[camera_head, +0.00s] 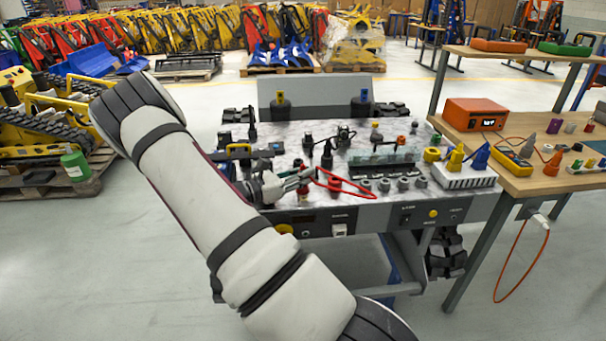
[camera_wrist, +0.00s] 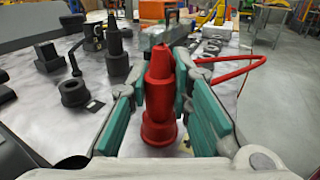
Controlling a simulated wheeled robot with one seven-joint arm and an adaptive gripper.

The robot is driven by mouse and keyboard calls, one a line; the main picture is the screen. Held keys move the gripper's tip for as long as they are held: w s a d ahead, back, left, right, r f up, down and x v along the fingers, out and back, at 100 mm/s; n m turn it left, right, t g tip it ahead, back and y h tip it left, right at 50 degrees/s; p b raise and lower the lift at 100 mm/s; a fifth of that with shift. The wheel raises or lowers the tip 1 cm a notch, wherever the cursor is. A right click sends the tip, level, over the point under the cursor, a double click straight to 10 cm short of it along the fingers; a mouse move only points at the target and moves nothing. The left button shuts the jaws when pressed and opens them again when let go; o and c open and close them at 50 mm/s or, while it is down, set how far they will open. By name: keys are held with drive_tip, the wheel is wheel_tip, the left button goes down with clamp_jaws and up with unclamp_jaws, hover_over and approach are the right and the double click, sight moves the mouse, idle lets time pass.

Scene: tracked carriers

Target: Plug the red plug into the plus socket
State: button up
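The red plug (camera_wrist: 160,72) stands upright between my gripper's teal-padded fingers (camera_wrist: 160,92) in the wrist view. The pads come up to both sides of its body, and my gripper looks shut on it. A wider red flanged part (camera_wrist: 158,131) is directly below; I cannot tell whether it belongs to the plug or to a socket. In the head view my gripper (camera_head: 304,178) is low over the left front of the carrier's top. A red ring-like piece (camera_head: 335,184) sits just right of it. I can read no plus mark in either view.
A red cable (camera_wrist: 235,72) loops right of the plug. Black plugs (camera_wrist: 116,50) and a black socket (camera_wrist: 73,92) stand at left in the wrist view. Grey sockets (camera_head: 403,184) line the carrier's front right. A wooden bench (camera_head: 535,178) with an orange device (camera_head: 474,114) adjoins on the right.

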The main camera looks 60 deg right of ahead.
clamp_jaws()
drive_tip(key=shift+f, duration=0.1)
idle(1.2)
drive_tip(key=shift+p, duration=0.4)
drive_tip(key=shift+c, duration=0.6)
unclamp_jaws()
clamp_jaws()
idle(0.4)
drive_tip(key=shift+p, duration=0.35)
